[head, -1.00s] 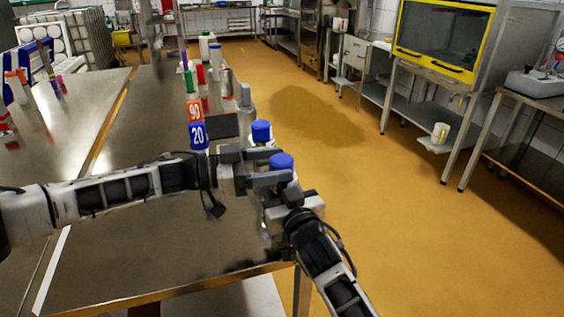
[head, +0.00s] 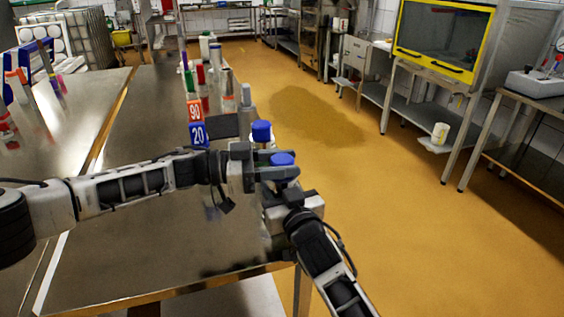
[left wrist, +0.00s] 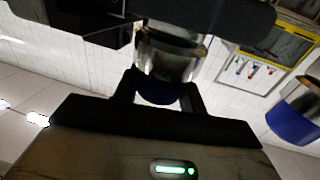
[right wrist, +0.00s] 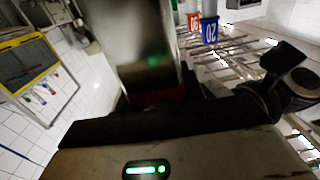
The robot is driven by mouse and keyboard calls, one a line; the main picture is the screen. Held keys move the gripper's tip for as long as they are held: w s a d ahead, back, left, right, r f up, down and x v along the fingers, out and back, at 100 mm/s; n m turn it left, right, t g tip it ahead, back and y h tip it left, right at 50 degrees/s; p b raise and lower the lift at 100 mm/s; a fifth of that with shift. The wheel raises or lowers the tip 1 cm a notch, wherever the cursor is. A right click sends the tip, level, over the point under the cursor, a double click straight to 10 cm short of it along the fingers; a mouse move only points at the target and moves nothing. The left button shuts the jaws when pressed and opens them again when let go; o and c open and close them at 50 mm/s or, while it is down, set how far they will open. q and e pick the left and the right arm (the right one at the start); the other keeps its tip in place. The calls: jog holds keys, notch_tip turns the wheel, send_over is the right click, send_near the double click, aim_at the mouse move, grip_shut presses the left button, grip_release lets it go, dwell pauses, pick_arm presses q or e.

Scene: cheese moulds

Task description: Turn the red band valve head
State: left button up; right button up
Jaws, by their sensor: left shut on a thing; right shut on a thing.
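The valve with a blue head (head: 282,159) stands upright at the right edge of the steel table, held by both grippers. My left gripper (head: 277,173) is shut on its blue head, which also shows between the fingers in the left wrist view (left wrist: 158,92). My right gripper (head: 283,198) is shut on the shiny metal body, seen close up in the right wrist view (right wrist: 148,45). A dark red band (right wrist: 172,94) shows low on that body, partly hidden by the fingers. The grippers hide most of the valve in the head view.
A second blue-capped piece (head: 261,131) stands just behind, and a blue cap shows in the left wrist view (left wrist: 293,122). Number signs, a red 90 (head: 194,110) and a blue 20 (head: 199,134), stand nearby. The steel table (head: 130,240) is clear at the front.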

aim_at(282, 158)
pick_arm(q)
jog(key=shift+w+r+m+g, duration=0.1)
jog(key=shift+w+m+g, duration=0.1)
jog(key=shift+m+g, duration=1.65)
jog(key=shift+n+g, duration=0.25)
jog(key=shift+g, duration=0.4)
jog(key=shift+s, duration=0.1)
jog(key=o, duration=1)
jog(key=shift+c, duration=0.2)
notch_tip(282, 158, up, 10)
jog(key=shift+f, duration=0.1)
